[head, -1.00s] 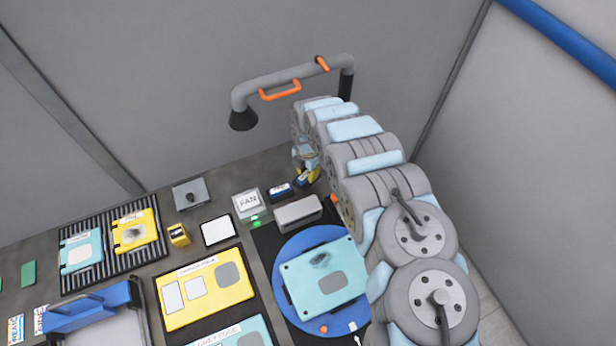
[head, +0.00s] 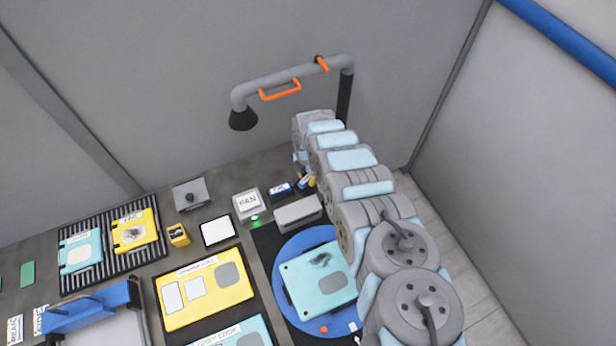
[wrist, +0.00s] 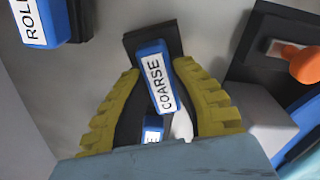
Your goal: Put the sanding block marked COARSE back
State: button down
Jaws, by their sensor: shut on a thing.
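The blue sanding block marked COARSE (wrist: 157,78) is between the yellow, black-lined fingers of my gripper (wrist: 160,105) in the wrist view, label facing the camera. My gripper is shut on it. A dark rectangular pad (wrist: 136,42) shows behind the block's far end; I cannot tell whether they touch. A smaller blue piece with a white label ending in E (wrist: 153,134) shows low between the fingers, mostly hidden. In the head view my gripper (head: 306,181) is small at the back of the bench, partly hidden by my arm.
A blue item with a label starting ROL (wrist: 38,20) is at upper left in the wrist view. A box marked FAN (head: 246,203), a blue labelled block (head: 280,191) and a grey box (head: 298,213) stand close by. A grey pipe (head: 290,78) arches above the back.

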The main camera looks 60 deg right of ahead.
aim_at(308, 177)
jog(key=shift+f, duration=0.2)
jog(key=c, duration=1)
grip_release()
jog(key=shift+c, duration=0.2)
jog(key=shift+r, duration=0.1)
jog(key=shift+r, duration=6.05)
